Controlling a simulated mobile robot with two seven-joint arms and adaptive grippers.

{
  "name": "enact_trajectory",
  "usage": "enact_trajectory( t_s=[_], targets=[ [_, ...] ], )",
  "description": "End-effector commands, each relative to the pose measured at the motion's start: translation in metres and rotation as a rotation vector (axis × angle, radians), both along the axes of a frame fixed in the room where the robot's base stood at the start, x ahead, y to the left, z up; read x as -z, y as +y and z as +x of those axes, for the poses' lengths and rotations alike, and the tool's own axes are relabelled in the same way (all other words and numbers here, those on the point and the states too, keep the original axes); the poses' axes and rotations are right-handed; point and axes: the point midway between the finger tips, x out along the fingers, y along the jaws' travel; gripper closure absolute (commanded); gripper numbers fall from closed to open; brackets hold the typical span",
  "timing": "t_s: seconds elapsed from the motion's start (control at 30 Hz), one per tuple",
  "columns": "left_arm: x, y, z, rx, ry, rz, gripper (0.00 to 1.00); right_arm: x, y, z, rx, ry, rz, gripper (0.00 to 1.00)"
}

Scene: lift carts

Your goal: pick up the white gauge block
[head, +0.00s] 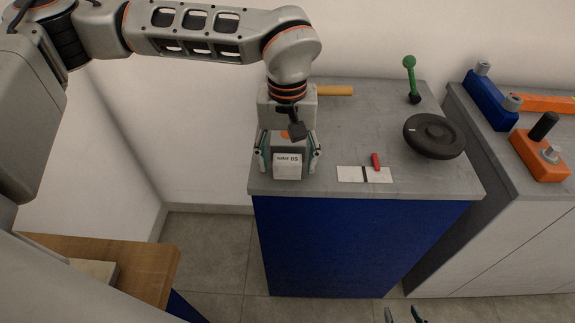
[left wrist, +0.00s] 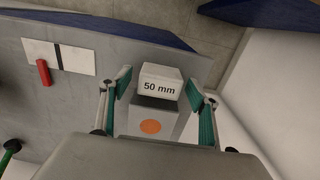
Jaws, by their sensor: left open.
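The white gauge block (head: 287,166), marked "50 mm", is at the front left of the grey cart top. It also shows in the left wrist view (left wrist: 158,86), with an orange disc on its greyer face. My left gripper (head: 288,170) is over the block, pointing down, with its teal fingers apart on either side of it. In the left wrist view gaps show between the fingers and the block. The gripper body hides part of the block in the head view. My right gripper (head: 402,315) shows only its separated fingertips at the bottom edge, away from the block.
A white card (head: 352,174) with a red stick (head: 376,161) lies right of the block. Blue and orange items stand on the right cabinet.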

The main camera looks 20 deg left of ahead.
Motion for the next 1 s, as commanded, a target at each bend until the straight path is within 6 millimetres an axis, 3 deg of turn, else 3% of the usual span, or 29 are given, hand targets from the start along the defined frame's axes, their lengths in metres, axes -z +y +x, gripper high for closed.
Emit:
enact_trajectory(
  t_s=[0.23,0.4,0.43,0.77,1.0],
  targets=[
    [0.001,0.0,0.0,0.001,-0.001,-0.001,0.42,-0.001,0.0,0.001,0.0,-0.001,-0.001,0.6],
    [0.001,0.0,0.0,0.001,-0.001,-0.001,0.86,-0.001,0.0,0.001,0.001,-0.002,-0.001,0.6],
    [0.001,0.0,0.0,0.001,-0.001,-0.001,0.88,-0.001,0.0,0.001,0.001,-0.002,-0.001,0.6],
    [-0.002,0.0,0.001,0.0,-0.002,-0.001,0.88,-0.001,0.0,0.001,0.003,-0.002,0.001,0.6],
    [-0.022,-0.001,0.002,0.0,-0.007,-0.002,0.88,-0.002,0.0,0.001,0.003,-0.001,0.002,0.6]
  ],
)
